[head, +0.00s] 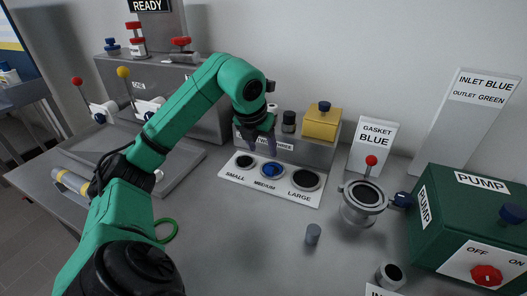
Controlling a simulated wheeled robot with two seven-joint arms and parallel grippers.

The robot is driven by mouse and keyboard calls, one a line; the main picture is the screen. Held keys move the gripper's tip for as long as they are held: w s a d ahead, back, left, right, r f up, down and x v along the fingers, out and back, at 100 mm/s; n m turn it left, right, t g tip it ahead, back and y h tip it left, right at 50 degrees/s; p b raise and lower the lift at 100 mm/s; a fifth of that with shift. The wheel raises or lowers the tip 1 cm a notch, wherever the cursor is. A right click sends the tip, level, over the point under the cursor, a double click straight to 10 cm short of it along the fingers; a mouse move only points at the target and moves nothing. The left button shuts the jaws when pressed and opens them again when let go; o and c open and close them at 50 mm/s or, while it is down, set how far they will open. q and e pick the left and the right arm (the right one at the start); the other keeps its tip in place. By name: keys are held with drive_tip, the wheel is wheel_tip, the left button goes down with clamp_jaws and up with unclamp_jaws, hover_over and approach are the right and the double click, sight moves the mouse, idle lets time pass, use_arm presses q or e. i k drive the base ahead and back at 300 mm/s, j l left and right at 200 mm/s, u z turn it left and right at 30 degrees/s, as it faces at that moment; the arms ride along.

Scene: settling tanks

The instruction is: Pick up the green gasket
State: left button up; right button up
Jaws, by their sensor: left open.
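The green gasket (176,230) is a thin ring lying flat on the grey table, left of the middle. Its left part is hidden behind my green left arm. My left gripper (262,155) is open, pointing down above the back of the white board with the size labels, up and to the right of the gasket and well apart from it. I see nothing between its fingers. My right gripper is out of view.
The white board (232,177) has small, medium and large places, with a blue piece in the medium one. A "GASKET BLUE" sign (373,146) stands behind. The front middle is clear.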

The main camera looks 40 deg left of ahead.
sight(166, 240)
drive_tip(key=k, duration=2)
